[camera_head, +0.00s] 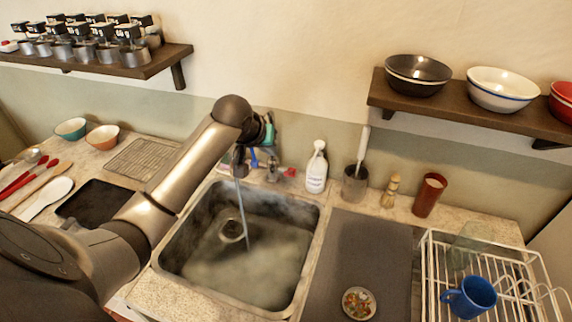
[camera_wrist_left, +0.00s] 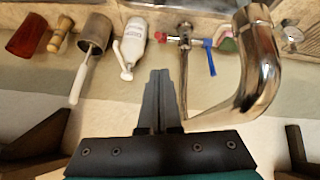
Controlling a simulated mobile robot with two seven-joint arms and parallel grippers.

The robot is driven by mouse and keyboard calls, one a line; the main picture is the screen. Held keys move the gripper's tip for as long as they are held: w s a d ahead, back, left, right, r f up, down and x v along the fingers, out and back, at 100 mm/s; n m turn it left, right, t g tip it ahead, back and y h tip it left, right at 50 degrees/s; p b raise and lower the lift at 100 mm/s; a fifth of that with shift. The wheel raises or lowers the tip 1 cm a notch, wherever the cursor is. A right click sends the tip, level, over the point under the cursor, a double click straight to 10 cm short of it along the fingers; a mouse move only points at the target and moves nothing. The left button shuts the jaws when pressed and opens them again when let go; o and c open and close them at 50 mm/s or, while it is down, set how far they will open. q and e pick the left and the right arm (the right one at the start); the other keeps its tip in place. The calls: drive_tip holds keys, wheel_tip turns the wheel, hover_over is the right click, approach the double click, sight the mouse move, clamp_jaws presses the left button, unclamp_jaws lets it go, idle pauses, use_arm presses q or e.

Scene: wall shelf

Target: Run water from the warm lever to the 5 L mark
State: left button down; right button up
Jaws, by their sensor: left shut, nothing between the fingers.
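The sink (camera_head: 305,250) holds a stream of water (camera_head: 242,215) falling near its drain (camera_head: 232,230). A pale haze lies over the basin; I cannot make out a 5 L mark or the water level. The tap's red-marked lever (camera_head: 290,172) and blue lever (camera_head: 253,160) are at the sink's back edge. In the left wrist view the red part (camera_wrist_left: 172,39), blue lever (camera_wrist_left: 208,55) and chrome spout (camera_wrist_left: 262,70) show clearly. My left gripper (camera_wrist_left: 159,75) is shut and empty, near the levers; my arm mostly hides it in the head view. My right gripper is not in view.
A white bottle (camera_head: 317,167), a metal utensil pot (camera_head: 355,185), a whisk (camera_head: 390,190) and a red cup (camera_head: 429,195) stand right of the tap. A dark mat (camera_head: 355,245) and a dish rack (camera_head: 430,270) with a blue mug (camera_head: 470,297) lie farther right. Shelves hang above.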

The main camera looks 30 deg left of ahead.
use_arm(q)
drive_tip(key=shift+b+x, duration=1.55)
drive_tip(key=shift+x, duration=6.35)
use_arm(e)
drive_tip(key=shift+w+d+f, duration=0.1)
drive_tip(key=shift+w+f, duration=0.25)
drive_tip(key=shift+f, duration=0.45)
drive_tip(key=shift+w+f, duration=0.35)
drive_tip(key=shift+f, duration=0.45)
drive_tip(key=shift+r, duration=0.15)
use_arm(q)
drive_tip(key=shift+s+d+f+p, duration=0.15)
drive_tip(key=shift+s+f+p, duration=0.5)
drive_tip(key=shift+p, duration=0.5)
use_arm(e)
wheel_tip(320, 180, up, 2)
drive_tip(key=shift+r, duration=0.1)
use_arm(q)
drive_tip(key=shift+r, duration=0.1)
